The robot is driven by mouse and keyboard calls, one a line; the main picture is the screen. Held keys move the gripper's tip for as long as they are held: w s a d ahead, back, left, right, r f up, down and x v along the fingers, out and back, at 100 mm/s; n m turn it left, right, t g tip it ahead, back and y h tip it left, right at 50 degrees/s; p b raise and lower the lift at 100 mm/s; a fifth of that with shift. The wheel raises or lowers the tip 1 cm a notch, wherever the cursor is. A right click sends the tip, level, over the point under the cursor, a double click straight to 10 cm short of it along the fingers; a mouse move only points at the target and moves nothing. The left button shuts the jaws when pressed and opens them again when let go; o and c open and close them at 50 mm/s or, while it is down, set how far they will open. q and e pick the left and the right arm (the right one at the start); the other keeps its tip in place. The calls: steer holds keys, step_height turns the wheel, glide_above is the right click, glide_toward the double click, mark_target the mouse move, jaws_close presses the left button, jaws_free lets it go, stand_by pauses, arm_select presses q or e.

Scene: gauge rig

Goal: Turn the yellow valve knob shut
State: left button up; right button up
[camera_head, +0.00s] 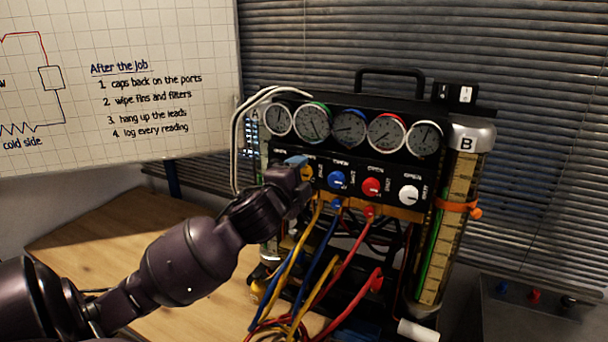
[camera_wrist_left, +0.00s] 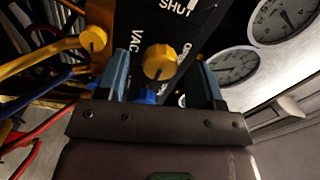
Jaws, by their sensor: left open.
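The yellow valve knob (camera_wrist_left: 160,62) is on the rig's black panel, near white lettering reading "VAC" and "SHUT". In the head view a little of the yellow knob (camera_head: 307,173) shows beside my gripper, which hides most of it. My left gripper (camera_head: 297,164) is open at the panel's left end. In the wrist view its blue fingers stand on either side of the knob, with a gap visible on both sides. I cannot tell how deep the fingertips reach or which way the knob points. My right gripper is not in view.
A blue knob (camera_head: 337,180), a red knob (camera_head: 371,187) and a white knob (camera_head: 408,194) sit to the right, below a row of gauges (camera_head: 349,127). Yellow, blue and red hoses (camera_head: 343,262) hang below the panel. A yellow hose fitting (camera_wrist_left: 93,39) is close to my left finger.

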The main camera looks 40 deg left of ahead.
arm_select(q)
steer(key=v, duration=0.8)
steer(key=shift+s, duration=0.3)
steer(key=shift+r, duration=0.1)
